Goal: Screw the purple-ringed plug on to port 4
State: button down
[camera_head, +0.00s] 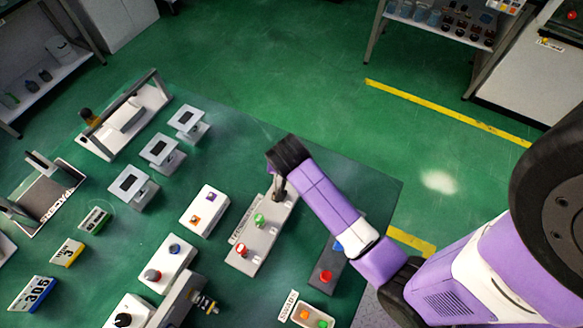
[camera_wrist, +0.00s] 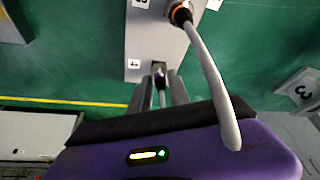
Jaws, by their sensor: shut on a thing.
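In the wrist view, my gripper (camera_wrist: 162,84) is shut on the purple-ringed plug (camera_wrist: 160,72), with a finger on each side of it. The plug's dark tip is at the near edge of the light grey panel (camera_wrist: 153,38), beside the label 4 (camera_wrist: 134,64). Port 4 itself is hidden behind the plug, and I cannot tell how far the plug is seated. In the head view, my gripper (camera_head: 279,188) is small and mostly hidden under my wrist, above the far end of a grey block (camera_head: 257,247).
An orange-ringed plug (camera_wrist: 180,13) sits higher on the panel. In the head view, a white box with two buttons (camera_head: 204,211) stands left of the grey block.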

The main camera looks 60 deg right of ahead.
jog(key=shift+w+m+g, duration=0.15)
jog(key=shift+m+g, duration=0.45)
jog(key=shift+m, duration=1)
jog(key=shift+h, duration=0.3)
jog(key=c, duration=1.2)
grip_release()
jog(key=b+v, duration=0.1)
jog(key=v, duration=0.6)
jog(key=shift+r, duration=0.4)
jog(key=shift+a, duration=0.15)
